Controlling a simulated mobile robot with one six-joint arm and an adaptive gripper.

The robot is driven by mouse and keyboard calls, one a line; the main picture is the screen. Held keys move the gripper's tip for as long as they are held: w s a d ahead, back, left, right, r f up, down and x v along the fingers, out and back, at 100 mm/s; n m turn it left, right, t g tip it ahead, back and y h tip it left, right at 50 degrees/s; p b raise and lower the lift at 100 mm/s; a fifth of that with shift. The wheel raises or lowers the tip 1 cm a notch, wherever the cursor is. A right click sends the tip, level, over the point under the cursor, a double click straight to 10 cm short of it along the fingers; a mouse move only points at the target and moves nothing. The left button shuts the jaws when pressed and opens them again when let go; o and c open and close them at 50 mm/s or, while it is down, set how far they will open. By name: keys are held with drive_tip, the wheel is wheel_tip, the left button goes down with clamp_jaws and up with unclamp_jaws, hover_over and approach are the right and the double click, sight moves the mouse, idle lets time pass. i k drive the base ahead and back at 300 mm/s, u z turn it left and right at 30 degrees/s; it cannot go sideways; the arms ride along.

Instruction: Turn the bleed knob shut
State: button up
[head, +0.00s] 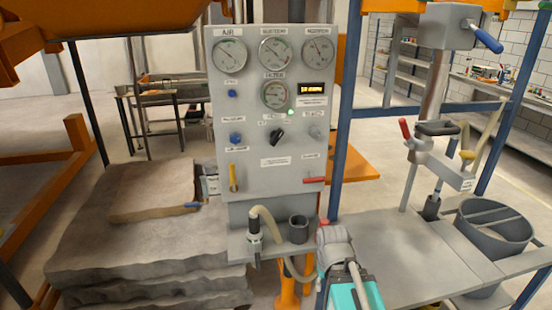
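A grey control panel (262,195) stands upright in the middle of the head view. It carries a small blue knob (232,93), a larger blue knob (235,138), a black knob (277,136) and a grey knob (315,132). The small labels are too blurred to tell which knob is the bleed knob. A yellow lever (233,178) and a red lever (314,180) sit lower on the panel. My arm enters from the bottom, with its grey end (337,243) below and right of the panel, apart from the knobs. Its fingers cannot be made out.
A shelf below the panel holds a dark cup (298,229) and a hose (268,222). A grey table (400,255) with a lever device stands right, beside a round bin (495,235). Stacked sacks (150,240) lie left. Blue posts flank the table.

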sight(315, 132)
drive_tip(key=u, duration=0.5)
drive_tip(key=k, duration=1.35)
drive_tip(key=u, duration=0.8)
drive_tip(key=i, duration=1.45)
drive_tip(key=z, duration=0.55)
